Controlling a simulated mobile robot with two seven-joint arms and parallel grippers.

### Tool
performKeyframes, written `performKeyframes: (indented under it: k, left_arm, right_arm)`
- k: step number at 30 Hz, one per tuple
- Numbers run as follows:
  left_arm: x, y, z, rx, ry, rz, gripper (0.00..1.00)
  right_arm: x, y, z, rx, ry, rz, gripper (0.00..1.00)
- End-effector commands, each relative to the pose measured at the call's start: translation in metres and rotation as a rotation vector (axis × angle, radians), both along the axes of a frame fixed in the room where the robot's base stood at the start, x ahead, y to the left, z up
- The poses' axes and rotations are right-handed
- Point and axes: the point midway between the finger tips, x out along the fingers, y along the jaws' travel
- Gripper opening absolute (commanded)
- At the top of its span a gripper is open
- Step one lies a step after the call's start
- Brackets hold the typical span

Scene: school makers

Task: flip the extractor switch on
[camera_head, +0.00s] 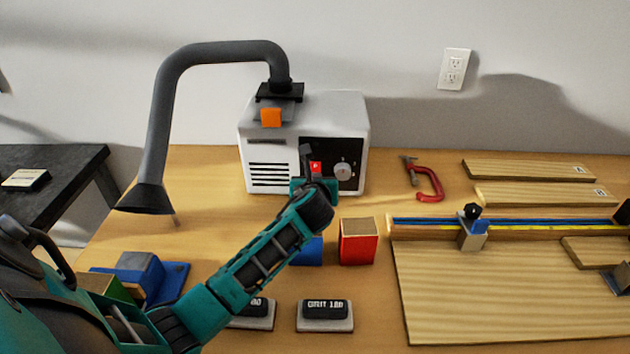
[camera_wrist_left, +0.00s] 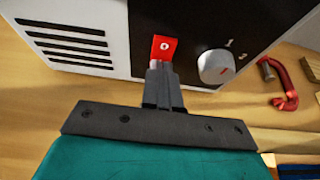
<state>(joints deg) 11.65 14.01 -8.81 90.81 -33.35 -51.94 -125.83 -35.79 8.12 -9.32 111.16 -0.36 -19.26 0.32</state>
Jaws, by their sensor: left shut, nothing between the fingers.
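The extractor (camera_head: 305,120) is a white box with side slots, a black front panel and a grey hose. Its red switch (camera_head: 315,168) is on the panel, left of a round white dial (camera_head: 342,171). In the left wrist view the switch (camera_wrist_left: 164,48) shows a white 0 mark, and the dial (camera_wrist_left: 214,66) is to its right with 1 and 2 marks. My left gripper (camera_wrist_left: 162,68) is shut and empty, its fingertips at the lower edge of the switch. I cannot tell whether they touch it. My right gripper is not in view.
The hose (camera_head: 160,130) hangs left of the extractor. A red clamp (camera_head: 428,185) and wooden boards (camera_head: 530,169) lie to the right. A wall outlet (camera_head: 454,69) is behind.

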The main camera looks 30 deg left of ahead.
Motion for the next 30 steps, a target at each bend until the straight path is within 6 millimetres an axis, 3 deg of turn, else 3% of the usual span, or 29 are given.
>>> performKeyframes:
  k: [3,11,30]
  left_arm:
    - [0.003,0.003,-0.005,0.025,-0.031,0.001,0.0]
    - [0.003,0.003,0.0,0.02,-0.03,0.003,0.0]
    - [0.004,0.004,0.019,0.022,-0.036,0.003,0.0]
  right_arm:
    - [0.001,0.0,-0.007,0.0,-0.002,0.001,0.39]
    - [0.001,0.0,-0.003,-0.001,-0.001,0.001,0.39]
    - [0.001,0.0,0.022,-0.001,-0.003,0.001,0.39]
